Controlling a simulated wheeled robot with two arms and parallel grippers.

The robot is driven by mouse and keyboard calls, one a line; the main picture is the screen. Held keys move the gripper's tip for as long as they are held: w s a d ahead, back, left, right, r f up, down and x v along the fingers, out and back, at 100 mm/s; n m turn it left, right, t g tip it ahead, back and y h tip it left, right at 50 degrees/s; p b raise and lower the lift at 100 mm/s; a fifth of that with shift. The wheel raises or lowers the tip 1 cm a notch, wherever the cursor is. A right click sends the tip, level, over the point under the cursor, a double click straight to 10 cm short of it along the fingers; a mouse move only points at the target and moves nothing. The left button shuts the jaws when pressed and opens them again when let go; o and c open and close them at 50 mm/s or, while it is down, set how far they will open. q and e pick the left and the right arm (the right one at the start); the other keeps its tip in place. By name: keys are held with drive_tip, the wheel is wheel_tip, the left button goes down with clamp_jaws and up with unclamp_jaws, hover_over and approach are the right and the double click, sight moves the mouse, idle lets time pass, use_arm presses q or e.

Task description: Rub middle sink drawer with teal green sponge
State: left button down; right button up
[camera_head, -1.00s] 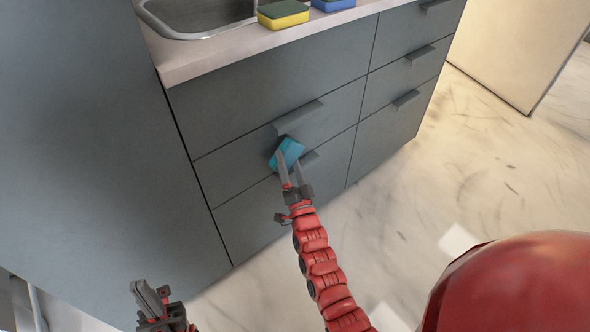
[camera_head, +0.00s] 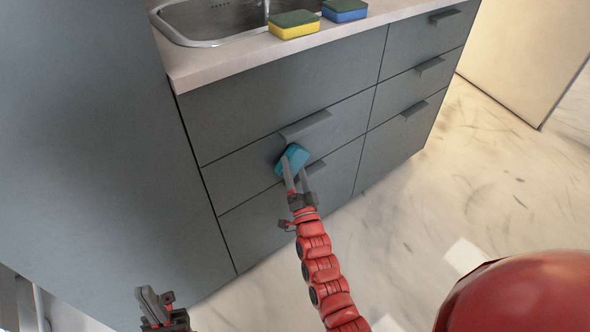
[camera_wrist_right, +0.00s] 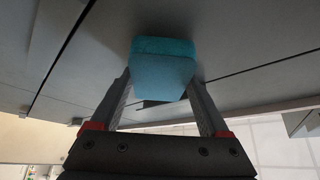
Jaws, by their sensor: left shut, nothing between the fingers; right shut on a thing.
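The teal green sponge (camera_head: 292,161) is held in my right gripper (camera_head: 297,174), which is shut on it. The sponge is at the front of the middle sink drawer (camera_head: 236,172), just below that drawer's handle (camera_head: 306,125). In the right wrist view the sponge (camera_wrist_right: 163,72) sits between the fingertips with its far side against or very near the grey front; contact cannot be told for sure. The middle drawer is closed. My left gripper (camera_head: 153,300) is shut and empty, low at the left, away from the drawers.
A green-and-yellow sponge (camera_head: 294,25) and a green-and-blue sponge (camera_head: 344,10) lie on the counter edge (camera_head: 215,65) beside the sink (camera_head: 205,18). A tall grey panel (camera_head: 90,130) stands at the left. The marble floor (camera_head: 440,200) at the right is clear.

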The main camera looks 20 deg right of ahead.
sight(301, 165)
drive_tip(key=shift+w+a, duration=0.25)
drive_tip(key=shift+w, duration=0.4)
drive_tip(key=shift+b, duration=0.3)
drive_tip(key=shift+w+d+f+b, duration=0.1)
drive_tip(key=shift+w+d+b, duration=0.1)
drive_tip(key=shift+d+b, duration=0.3)
drive_tip(key=shift+w+d+b, duration=0.25)
drive_tip(key=shift+d, duration=0.45)
drive_tip(key=shift+w+d+b, duration=0.2)
drive_tip(key=shift+d+b, duration=0.05)
drive_tip(key=shift+d, duration=0.45)
drive_tip(key=shift+w, duration=0.1)
drive_tip(key=shift+r, duration=0.2)
drive_tip(key=shift+s+a, duration=0.2)
drive_tip(key=shift+a, duration=0.3)
drive_tip(key=shift+s+a+f+p, duration=0.1)
drive_tip(key=shift+s+a+p, duration=0.25)
drive_tip(key=shift+a, duration=0.4)
drive_tip(key=shift+s+a+p, duration=0.2)
drive_tip(key=shift+a+p, duration=0.15)
drive_tip(key=shift+a, duration=0.4)
